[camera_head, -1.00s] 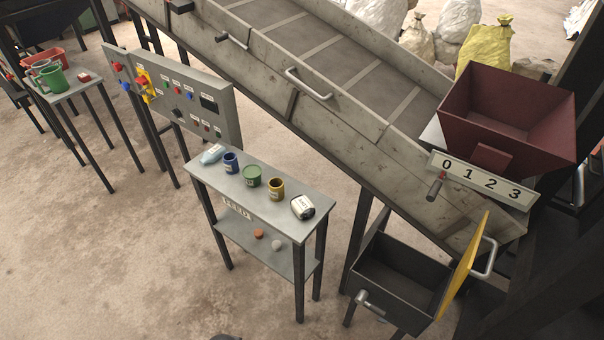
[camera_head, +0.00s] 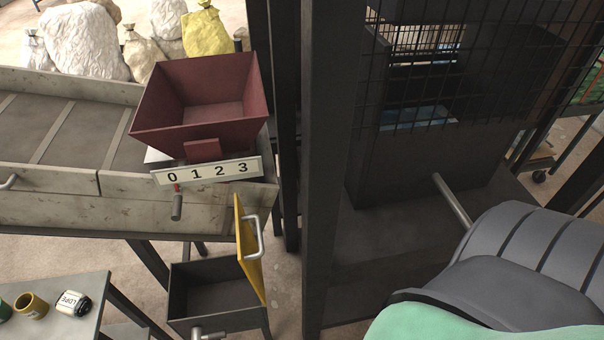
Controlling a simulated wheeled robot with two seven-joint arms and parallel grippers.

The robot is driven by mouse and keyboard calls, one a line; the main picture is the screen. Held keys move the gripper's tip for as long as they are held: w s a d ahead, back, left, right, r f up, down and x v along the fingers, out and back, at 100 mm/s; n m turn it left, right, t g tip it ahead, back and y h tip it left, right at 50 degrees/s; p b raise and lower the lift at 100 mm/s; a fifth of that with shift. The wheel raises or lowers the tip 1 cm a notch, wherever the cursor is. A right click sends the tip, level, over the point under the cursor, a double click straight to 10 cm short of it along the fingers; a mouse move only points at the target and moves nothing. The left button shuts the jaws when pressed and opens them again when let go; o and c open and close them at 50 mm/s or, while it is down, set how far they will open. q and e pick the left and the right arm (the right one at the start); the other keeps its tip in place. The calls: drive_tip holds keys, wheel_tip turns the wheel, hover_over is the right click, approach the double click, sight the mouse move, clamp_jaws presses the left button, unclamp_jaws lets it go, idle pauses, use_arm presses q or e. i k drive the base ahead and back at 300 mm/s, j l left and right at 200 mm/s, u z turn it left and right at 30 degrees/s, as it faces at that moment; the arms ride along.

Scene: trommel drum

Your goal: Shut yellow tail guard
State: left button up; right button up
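The yellow tail guard (camera_head: 246,262) stands open, nearly upright, along the right side of a dark open-topped box (camera_head: 216,321) below the conveyor's end. A silver bar handle (camera_head: 257,241) is fixed to the guard's right-hand face. The box's inside is visible from above and looks empty. A small grey grip or latch (camera_head: 208,335) sticks out at the box's front, cut by the lower picture edge. Neither of my grippers is in view.
A dark red hopper (camera_head: 203,108) and a 0-1-2-3 plate (camera_head: 207,171) are above the box. A dark post (camera_head: 330,180) stands right of the guard, with a mesh-fronted machine (camera_head: 420,150) beyond. A table with cups (camera_head: 62,322) is at lower left.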

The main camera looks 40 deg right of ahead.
sight(250, 252)
drive_tip(key=i+l+z, duration=0.1)
drive_tip(key=l+z, duration=0.2)
drive_tip(key=l, duration=0.15)
drive_tip(key=k+l+z, duration=0.2)
drive_tip(key=k, duration=0.2)
drive_tip(key=k+l+z, duration=0.2)
drive_tip(key=k, duration=0.15)
